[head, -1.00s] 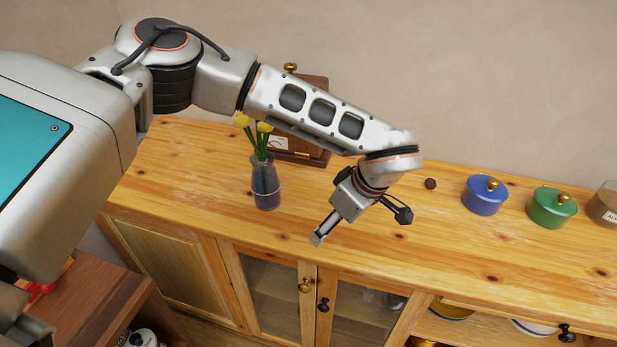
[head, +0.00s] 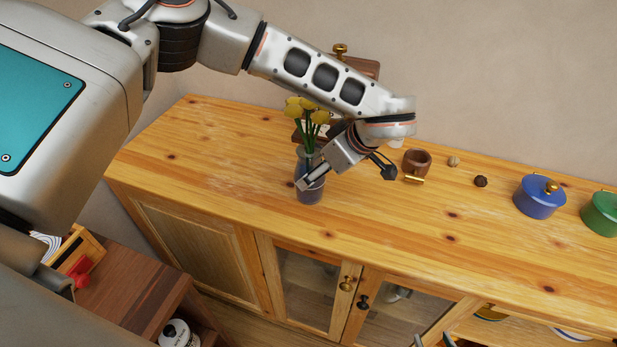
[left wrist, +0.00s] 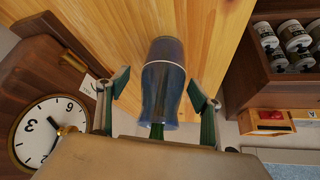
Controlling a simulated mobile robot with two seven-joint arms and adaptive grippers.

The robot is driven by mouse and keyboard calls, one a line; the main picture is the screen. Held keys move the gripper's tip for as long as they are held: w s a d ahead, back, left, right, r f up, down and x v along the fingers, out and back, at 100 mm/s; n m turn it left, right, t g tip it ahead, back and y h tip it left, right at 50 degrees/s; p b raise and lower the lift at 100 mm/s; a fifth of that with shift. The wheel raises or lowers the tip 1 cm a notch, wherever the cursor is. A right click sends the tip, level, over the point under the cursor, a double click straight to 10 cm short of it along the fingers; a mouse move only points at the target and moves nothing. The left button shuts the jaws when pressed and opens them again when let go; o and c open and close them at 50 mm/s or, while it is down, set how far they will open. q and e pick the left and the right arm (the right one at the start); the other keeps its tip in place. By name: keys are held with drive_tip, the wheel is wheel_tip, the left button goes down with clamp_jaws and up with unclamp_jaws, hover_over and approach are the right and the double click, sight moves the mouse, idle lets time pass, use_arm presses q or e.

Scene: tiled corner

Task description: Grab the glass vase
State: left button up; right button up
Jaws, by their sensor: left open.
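The glass vase (head: 310,180) is bluish, with a pale ring and yellow flowers, and stands upright on the wooden cabinet top. My left gripper (head: 346,178) is at the vase, its near finger crossing the vase's front in the head view. In the left wrist view the vase (left wrist: 163,85) lies between the two spread fingers of my left gripper (left wrist: 159,90), with gaps on both sides and its green stems toward me. The left gripper is open and holds nothing. Small dark tips at the head view's bottom edge look like my right gripper (head: 432,341); its opening is unclear.
A wooden clock (left wrist: 45,130) stands close to the vase. The front of the cabinet top is clear.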

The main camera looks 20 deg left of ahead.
use_arm(q)
drive_tip(key=x, duration=0.3)
drive_tip(key=p+x, duration=0.1)
drive_tip(key=shift+s+a+f, duration=0.2)
drive_tip(key=shift+a+f, duration=0.1)
drive_tip(key=shift+f, duration=0.05)
drive_tip(key=c, duration=1.4)
drive_tip(key=shift+r, duration=0.1)
